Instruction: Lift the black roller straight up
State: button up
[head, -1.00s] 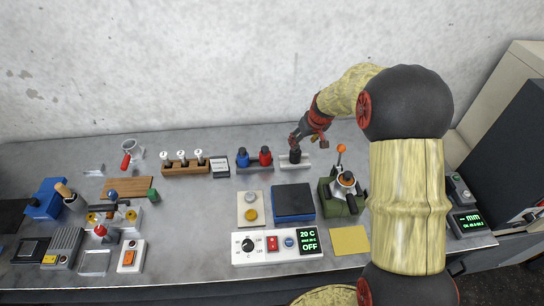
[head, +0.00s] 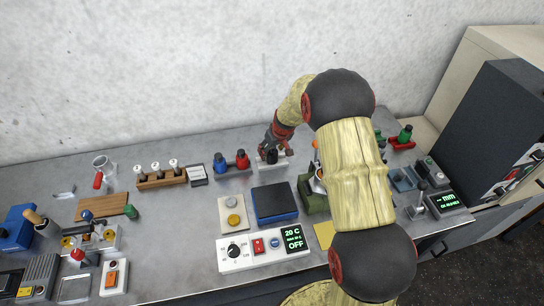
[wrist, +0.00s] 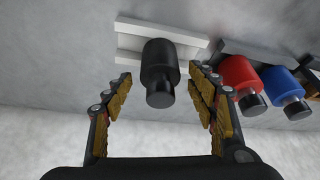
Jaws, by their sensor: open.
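The black roller (wrist: 159,66) stands in a light grey holder (wrist: 128,46) in the wrist view. It has a wide body and a narrower end toward the camera. My gripper (wrist: 161,92) is open, with one yellow-padded finger on each side of the roller and a visible gap on both sides. In the head view my gripper (head: 273,152) is at the holder near the back of the table, and the black roller (head: 272,156) shows partly between the fingers.
A red roller (wrist: 241,78) and a blue roller (wrist: 284,88) stand in a neighbouring holder close to my gripper. In the head view a blue-black box (head: 275,202) and a control box (head: 263,249) lie in front. The wall is behind.

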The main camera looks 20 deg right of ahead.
jog(key=shift+c, duration=0.5)
jog(key=shift+r, duration=0.1)
grip_shut()
